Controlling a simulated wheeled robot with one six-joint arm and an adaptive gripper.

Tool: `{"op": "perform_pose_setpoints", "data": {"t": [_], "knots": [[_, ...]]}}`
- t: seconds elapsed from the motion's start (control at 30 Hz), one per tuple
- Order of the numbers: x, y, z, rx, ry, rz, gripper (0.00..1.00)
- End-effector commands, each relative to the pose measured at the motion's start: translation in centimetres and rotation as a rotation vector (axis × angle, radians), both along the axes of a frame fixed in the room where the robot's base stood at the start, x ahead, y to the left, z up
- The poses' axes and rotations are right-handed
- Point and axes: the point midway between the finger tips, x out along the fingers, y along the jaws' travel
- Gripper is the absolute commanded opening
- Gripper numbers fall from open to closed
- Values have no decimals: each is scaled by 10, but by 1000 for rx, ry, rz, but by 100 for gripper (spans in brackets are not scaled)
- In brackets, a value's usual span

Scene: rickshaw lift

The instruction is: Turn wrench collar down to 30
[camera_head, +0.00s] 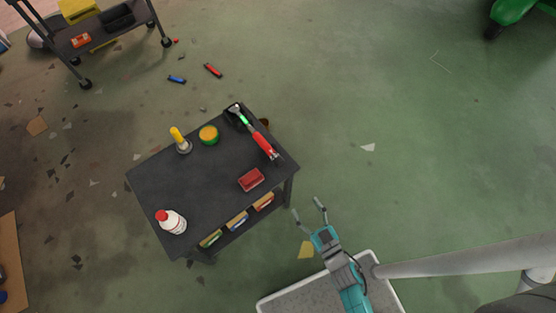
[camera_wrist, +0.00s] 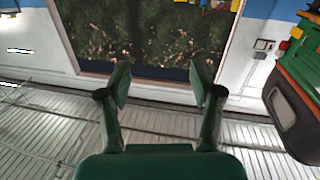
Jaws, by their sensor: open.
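The wrench (camera_head: 261,144) lies along the right side of the black cart top (camera_head: 185,205). It has a red grip at its near end, a green band in the middle and a dark head in a black holder at the far end. The collar's setting is too small to read. My gripper (camera_head: 309,211) is open and empty, to the right of and below the cart in the head view, apart from the wrench. In the wrist view its two fingers (camera_wrist: 160,85) are spread, facing a wall and window; the wrench is not in that view.
On the cart stand a white bottle with a red cap (camera_head: 171,221), a yellow-handled tool (camera_head: 180,140), a green-and-yellow tin (camera_head: 209,135) and a red tray (camera_head: 251,179). Bins hang at its near side. Another cart (camera_head: 95,40) stands at upper left.

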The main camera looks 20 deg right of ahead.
Motion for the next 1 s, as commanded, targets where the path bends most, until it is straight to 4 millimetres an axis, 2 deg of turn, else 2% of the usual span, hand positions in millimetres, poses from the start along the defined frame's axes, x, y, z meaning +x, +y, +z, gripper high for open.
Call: {"op": "perform_pose_setpoints", "data": {"t": [0.03, 0.1, 0.3, 0.5, 0.73, 1.0], "knots": [[19, -3, -11, -3, -9, 14, 65], [40, -6, -24, -3, -17, 39, 65], [90, -15, -54, 2, -19, 106, 65], [112, -19, -66, 9, -12, 143, 65], [129, -16, -67, 7, -12, 150, 65], [176, -5, -66, 8, -13, 150, 65]]}}
